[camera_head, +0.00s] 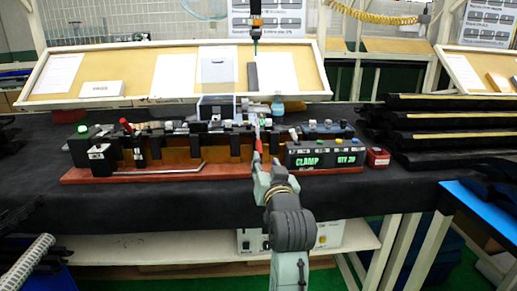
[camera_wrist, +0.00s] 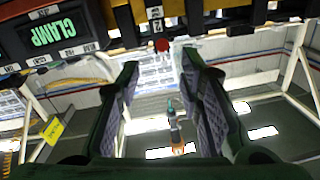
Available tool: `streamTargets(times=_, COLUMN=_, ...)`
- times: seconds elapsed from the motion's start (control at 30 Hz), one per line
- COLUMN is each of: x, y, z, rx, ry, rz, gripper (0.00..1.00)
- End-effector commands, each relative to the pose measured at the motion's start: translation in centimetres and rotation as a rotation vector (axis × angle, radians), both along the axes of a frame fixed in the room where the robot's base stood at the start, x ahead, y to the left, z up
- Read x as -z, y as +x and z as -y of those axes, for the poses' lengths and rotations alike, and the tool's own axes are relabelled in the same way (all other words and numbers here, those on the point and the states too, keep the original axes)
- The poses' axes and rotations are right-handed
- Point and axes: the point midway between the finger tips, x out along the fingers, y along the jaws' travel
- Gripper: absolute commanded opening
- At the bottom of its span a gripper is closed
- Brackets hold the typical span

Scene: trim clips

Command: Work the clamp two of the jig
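The jig is a long fixture on a reddish base plate (camera_head: 200,173) on the dark bench, with black clamp posts along it. In the wrist view, a black post with a label reading 2 (camera_wrist: 155,14) carries a small red knob (camera_wrist: 162,45), which appears to be clamp two's handle. My gripper (camera_wrist: 160,64) is open, with its two dark padded fingers on either side of the knob's line. The knob shows just past the fingertips; I cannot tell whether they touch. In the head view, my gripper (camera_head: 258,152) reaches the jig's middle and hides part of this clamp.
Another red-knobbed clamp (camera_head: 125,126) is at left. A tool (camera_head: 255,28) hangs above. Dark stacked trim (camera_head: 450,125) lies at right.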

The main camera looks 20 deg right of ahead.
Motion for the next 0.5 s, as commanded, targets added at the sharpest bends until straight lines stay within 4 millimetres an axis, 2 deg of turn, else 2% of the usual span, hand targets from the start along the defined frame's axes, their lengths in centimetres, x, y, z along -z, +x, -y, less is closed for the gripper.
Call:
streamTargets(times=0.3, x=-0.3, y=5.6, z=1.1, rx=-0.004, ry=-0.002, rz=-0.002, gripper=0.34)
streamTargets(times=0.5, x=-0.3, y=8.6, z=1.9, rx=-0.004, ry=-0.002, rz=0.000, gripper=0.34)
